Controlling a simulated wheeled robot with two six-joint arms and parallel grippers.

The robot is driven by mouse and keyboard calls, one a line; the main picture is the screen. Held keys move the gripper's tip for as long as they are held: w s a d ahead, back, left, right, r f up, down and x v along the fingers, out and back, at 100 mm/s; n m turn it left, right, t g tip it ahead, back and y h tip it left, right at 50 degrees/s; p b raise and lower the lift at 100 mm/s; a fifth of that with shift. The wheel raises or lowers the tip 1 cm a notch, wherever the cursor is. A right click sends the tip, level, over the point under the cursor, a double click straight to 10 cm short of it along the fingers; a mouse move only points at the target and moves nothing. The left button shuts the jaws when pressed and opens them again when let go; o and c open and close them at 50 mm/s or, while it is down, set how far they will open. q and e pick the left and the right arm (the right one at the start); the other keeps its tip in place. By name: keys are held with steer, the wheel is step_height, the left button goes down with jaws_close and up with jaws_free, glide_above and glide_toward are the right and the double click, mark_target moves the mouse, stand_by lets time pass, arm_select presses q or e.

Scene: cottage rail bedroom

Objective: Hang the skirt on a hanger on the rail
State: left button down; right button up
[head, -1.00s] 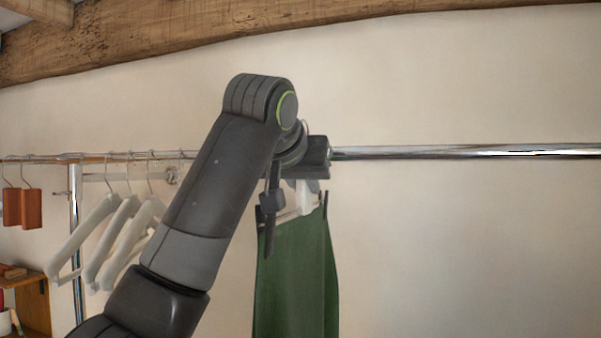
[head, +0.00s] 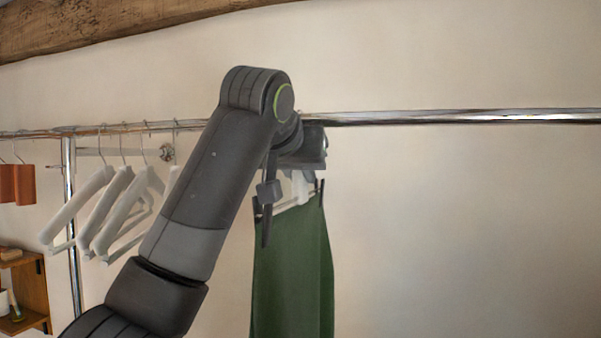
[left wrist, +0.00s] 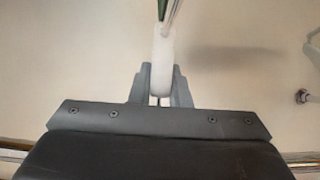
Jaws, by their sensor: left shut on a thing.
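The green skirt (head: 292,275) hangs from a white hanger (head: 301,190), its waist held by dark clips at the two ends of the hanger's bar. My left gripper (head: 285,184) is shut on the hanger, just below the chrome rail (head: 450,117). In the left wrist view the two fingers (left wrist: 160,88) close around the white hanger (left wrist: 162,60), and a little green shows above it. The hanger's hook is hidden behind my gripper in the head view, so I cannot tell whether it is on the rail. My right gripper is not in view.
Several white hangers (head: 120,210) hang at the left, near the rail's post (head: 70,220). Reddish-brown blocks (head: 17,184) hang at the far left, above a wooden shelf (head: 28,290). The rail to the right of my gripper is bare.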

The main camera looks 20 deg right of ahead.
arm_select(q)
steer(key=shift+f, duration=0.3)
stand_by(0.5)
steer(key=c, duration=1.3)
jaws_free()
